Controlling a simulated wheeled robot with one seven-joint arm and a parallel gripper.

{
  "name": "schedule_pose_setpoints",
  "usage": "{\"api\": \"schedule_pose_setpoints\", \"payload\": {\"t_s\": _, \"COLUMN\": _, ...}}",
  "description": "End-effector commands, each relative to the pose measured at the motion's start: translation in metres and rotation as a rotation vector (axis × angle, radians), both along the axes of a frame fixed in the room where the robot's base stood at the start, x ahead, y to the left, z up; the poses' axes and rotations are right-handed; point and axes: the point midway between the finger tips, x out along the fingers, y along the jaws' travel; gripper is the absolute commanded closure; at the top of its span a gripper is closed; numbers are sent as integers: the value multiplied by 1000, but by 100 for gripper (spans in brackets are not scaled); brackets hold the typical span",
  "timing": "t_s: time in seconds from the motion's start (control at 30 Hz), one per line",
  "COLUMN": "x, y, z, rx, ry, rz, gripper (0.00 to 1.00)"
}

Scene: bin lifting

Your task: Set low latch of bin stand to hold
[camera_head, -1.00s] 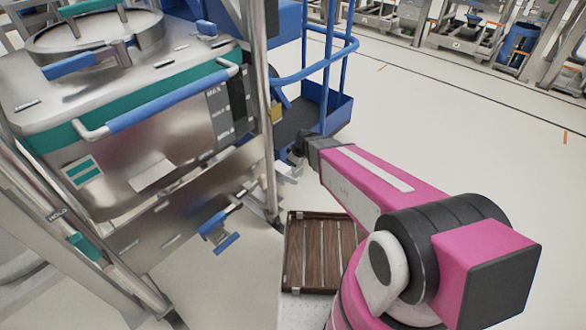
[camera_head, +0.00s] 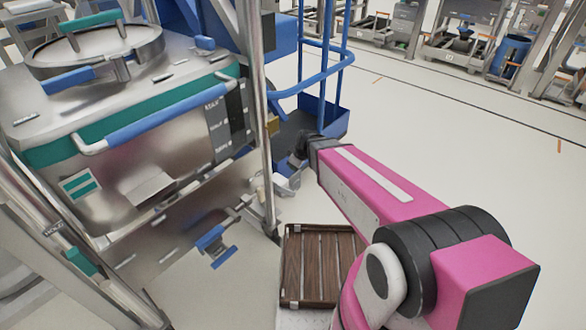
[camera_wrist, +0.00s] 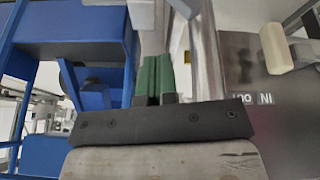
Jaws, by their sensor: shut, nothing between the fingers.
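The bin stand's right post (camera_head: 258,120) rises beside the steel bin (camera_head: 140,165). On the left post, a small teal latch piece (camera_head: 82,262) sits below a label that seems to read HOLD (camera_head: 52,230). Which part is the low latch is unclear. My gripper (camera_head: 286,184) is low, close to the right post; the head view shows its tip only small. In the wrist view its green fingers (camera_wrist: 154,78) are together and empty, pointing up beside a steel post (camera_wrist: 207,60).
A blue-handled pedal or lever (camera_head: 212,240) sits low under the bin. A blue railed platform (camera_head: 322,118) stands behind my gripper. A wooden slatted pallet (camera_head: 320,265) lies in front. Open floor (camera_head: 450,130) extends to the right.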

Motion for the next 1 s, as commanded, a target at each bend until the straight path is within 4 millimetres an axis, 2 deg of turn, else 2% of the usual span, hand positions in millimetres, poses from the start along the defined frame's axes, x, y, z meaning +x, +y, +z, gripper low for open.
{"api": "schedule_pose_setpoints", "payload": {"t_s": 0.17, "x": 18, "y": 2, "z": -9, "rx": 9, "ry": 94, "rz": -20, "gripper": 100}}
{"api": "schedule_pose_setpoints", "payload": {"t_s": 0.33, "x": 46, "y": 2, "z": -21, "rx": 24, "ry": 302, "rz": -56, "gripper": 100}}
{"api": "schedule_pose_setpoints", "payload": {"t_s": 0.6, "x": 82, "y": -3, "z": -19, "rx": 38, "ry": 617, "rz": -94, "gripper": 100}}
{"api": "schedule_pose_setpoints", "payload": {"t_s": 0.8, "x": 92, "y": -7, "z": -12, "rx": 39, "ry": 731, "rz": -100, "gripper": 100}}
{"api": "schedule_pose_setpoints", "payload": {"t_s": 1.0, "x": 92, "y": -8, "z": -10, "rx": 38, "ry": 753, "rz": -99, "gripper": 100}}
